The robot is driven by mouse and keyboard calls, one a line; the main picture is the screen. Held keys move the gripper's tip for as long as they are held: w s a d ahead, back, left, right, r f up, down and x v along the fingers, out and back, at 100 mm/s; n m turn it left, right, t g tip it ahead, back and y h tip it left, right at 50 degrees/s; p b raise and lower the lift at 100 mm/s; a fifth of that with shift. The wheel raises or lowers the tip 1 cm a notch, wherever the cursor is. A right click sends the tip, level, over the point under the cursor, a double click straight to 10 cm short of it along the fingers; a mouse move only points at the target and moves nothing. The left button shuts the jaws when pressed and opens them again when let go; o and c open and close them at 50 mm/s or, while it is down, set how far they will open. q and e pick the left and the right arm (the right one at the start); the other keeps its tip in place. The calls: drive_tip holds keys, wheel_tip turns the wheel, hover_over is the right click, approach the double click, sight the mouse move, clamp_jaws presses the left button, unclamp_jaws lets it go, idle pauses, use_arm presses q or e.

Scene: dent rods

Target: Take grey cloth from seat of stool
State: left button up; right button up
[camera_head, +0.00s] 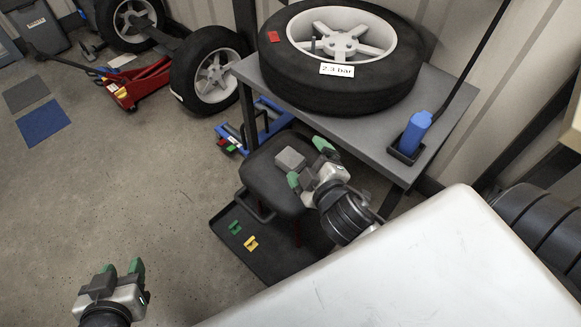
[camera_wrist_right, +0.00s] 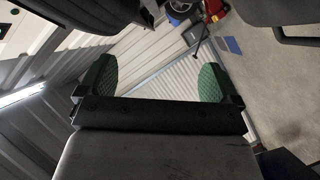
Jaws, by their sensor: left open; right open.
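The grey cloth (camera_head: 290,160), a small folded square, lies on the dark seat of the stool (camera_head: 262,187), beside the table. My right gripper (camera_head: 309,164) is open, its green fingertips apart just to the right of the cloth. I cannot tell its height above the seat. In the right wrist view, the open fingers (camera_wrist_right: 152,82) have nothing between them, and I cannot make out the cloth there. My left gripper (camera_head: 122,267) is open and empty over the floor at the lower left, far from the stool.
A black tray (camera_head: 262,262) with green and yellow pieces lies below the stool. A red jack (camera_head: 140,85) stands far left.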

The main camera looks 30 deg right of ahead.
drive_tip(key=w+d+n+t+y, duration=0.1)
drive_tip(key=w+n+t, duration=0.15)
drive_tip(key=n, duration=0.45)
drive_tip(key=n+g+y, duration=0.5)
drive_tip(key=n+y, duration=0.1)
drive_tip(key=n, duration=1.8)
approach(292, 158)
drive_tip(key=w+a, duration=0.1)
drive_tip(key=w, duration=0.1)
drive_tip(key=shift+w+a, duration=0.35)
drive_tip(key=shift+w, duration=0.05)
drive_tip(key=shift+w+d+f+g+h, duration=0.1)
drive_tip(key=shift+w+f+g+h, duration=0.05)
drive_tip(key=shift+f+g+h, duration=0.2)
drive_tip(key=shift+w+f+b, duration=0.25)
drive_tip(key=shift+b, duration=0.05)
drive_tip(key=shift+b+x, duration=0.3)
drive_tip(key=shift+x, duration=0.65)
drive_tip(key=b+x, duration=0.1)
drive_tip(key=x, duration=0.3)
drive_tip(key=shift+r, duration=0.1)
drive_tip(key=shift+w, duration=0.3)
use_arm(q)
wheel_tip(292, 158, up, 8)
drive_tip(key=w+d+t+h, duration=0.2)
drive_tip(key=w+t, duration=0.1)
drive_tip(key=t, duration=0.4)
use_arm(e)
drive_tip(key=shift+c, duration=0.2)
